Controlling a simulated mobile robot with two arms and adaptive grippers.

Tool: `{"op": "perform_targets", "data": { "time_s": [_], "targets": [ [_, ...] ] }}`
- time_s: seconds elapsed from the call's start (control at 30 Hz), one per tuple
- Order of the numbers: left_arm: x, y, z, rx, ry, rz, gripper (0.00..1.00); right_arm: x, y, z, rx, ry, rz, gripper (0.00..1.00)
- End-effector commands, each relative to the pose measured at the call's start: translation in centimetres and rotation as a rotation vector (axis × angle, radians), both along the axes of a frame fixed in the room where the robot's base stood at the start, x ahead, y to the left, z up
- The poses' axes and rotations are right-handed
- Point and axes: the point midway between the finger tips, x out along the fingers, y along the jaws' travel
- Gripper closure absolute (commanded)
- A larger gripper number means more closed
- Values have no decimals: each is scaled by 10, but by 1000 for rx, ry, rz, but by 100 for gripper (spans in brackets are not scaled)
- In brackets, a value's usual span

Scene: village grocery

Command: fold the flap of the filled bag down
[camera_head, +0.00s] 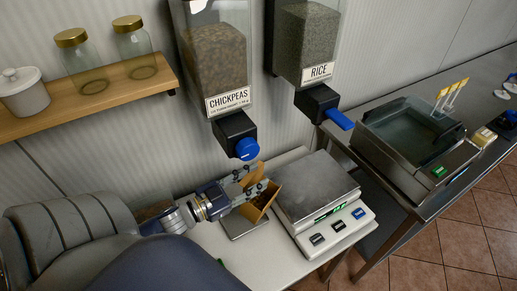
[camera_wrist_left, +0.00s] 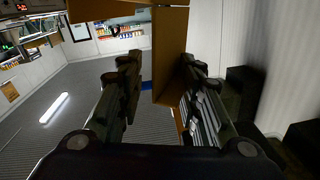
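The brown paper bag (camera_head: 262,203) stands on a small metal plate (camera_head: 243,232) on the white counter, below the chickpeas dispenser. Its mouth looks open and its flap (camera_head: 255,171) sticks up; its contents are too small to make out. My left gripper (camera_head: 254,181) is at the top of the bag, beside the flap. In the left wrist view the fingers (camera_wrist_left: 160,70) are spread, with a brown panel of the bag (camera_wrist_left: 170,45) in front of and partly between them. A gap shows beside the left finger, so the gripper looks open. My right gripper is out of view.
A scale (camera_head: 315,190) with a steel plate and buttons stands just right of the bag. The chickpeas dispenser (camera_head: 220,60) with its blue knob (camera_head: 247,149) hangs close above my gripper. The rice dispenser (camera_head: 308,45) hangs right of it. A wooden shelf (camera_head: 120,98) holds jars at the left.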

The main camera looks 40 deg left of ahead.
Motion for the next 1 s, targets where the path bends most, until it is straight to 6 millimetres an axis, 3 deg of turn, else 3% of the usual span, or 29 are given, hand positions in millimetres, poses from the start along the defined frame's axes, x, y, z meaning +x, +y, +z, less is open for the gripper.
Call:
{"op": "perform_targets", "data": {
  "time_s": [1.0],
  "targets": [
    [-68, 23, 1, -2, 0, 2, 66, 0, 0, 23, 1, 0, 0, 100]
  ]
}}
